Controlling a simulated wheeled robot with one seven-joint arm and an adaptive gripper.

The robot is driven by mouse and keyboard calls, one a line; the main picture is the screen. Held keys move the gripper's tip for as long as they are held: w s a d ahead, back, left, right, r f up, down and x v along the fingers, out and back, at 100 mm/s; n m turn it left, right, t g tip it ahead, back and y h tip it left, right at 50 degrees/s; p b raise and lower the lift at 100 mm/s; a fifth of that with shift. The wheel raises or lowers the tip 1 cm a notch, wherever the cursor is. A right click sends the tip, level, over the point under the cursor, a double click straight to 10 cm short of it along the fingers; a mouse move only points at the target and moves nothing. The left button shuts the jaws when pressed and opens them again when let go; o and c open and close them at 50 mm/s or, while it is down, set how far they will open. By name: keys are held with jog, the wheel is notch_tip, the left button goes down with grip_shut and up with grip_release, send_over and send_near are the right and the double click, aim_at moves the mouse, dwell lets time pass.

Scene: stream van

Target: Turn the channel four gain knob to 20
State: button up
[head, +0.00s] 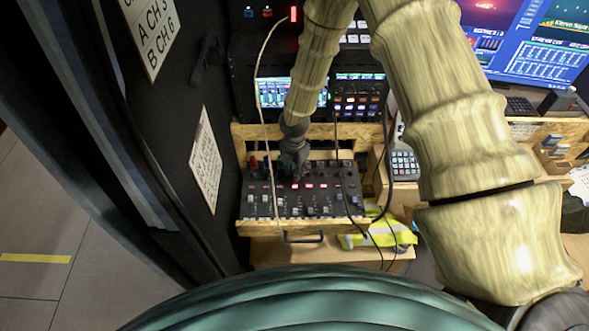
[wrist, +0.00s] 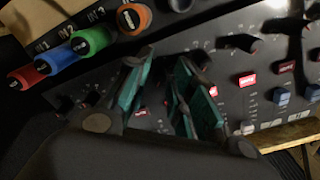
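The audio mixer (head: 262,207) sits on a wooden shelf in the head view, with rows of dark knobs, lit red buttons and faders. My gripper (head: 294,168) is over its upper middle, pointing down. In the wrist view, my gripper (wrist: 160,75) has green-padded fingers with a gap between them, close over the mixer panel (wrist: 220,62). A dark knob (wrist: 197,58) is at the tip of the right finger; contact cannot be told. Another dark knob (wrist: 246,43) stands farther right. Which knob belongs to channel four, and its setting, cannot be read.
Black cables (head: 338,150) hang near the mixer's right side. A rack with a lit screen (head: 272,92) is behind; a keypad (head: 404,164) is right.

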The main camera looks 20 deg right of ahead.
jog(key=shift+f, duration=0.1)
jog(key=shift+c, duration=0.2)
grip_shut()
jog(key=shift+m, duration=0.3)
jog(key=m+b, duration=0.2)
jog(key=shift+f+m, duration=0.1)
jog(key=shift+m, duration=0.3)
jog(key=m+b, duration=0.1)
jog(key=m, duration=0.3)
jog(key=shift+m+b, duration=0.3)
jog(key=m+b, duration=0.1)
jog(key=m, duration=0.4)
jog(key=shift+b, duration=0.35)
jog(key=shift+m+b, duration=0.45)
jog(key=shift+m, duration=1.85)
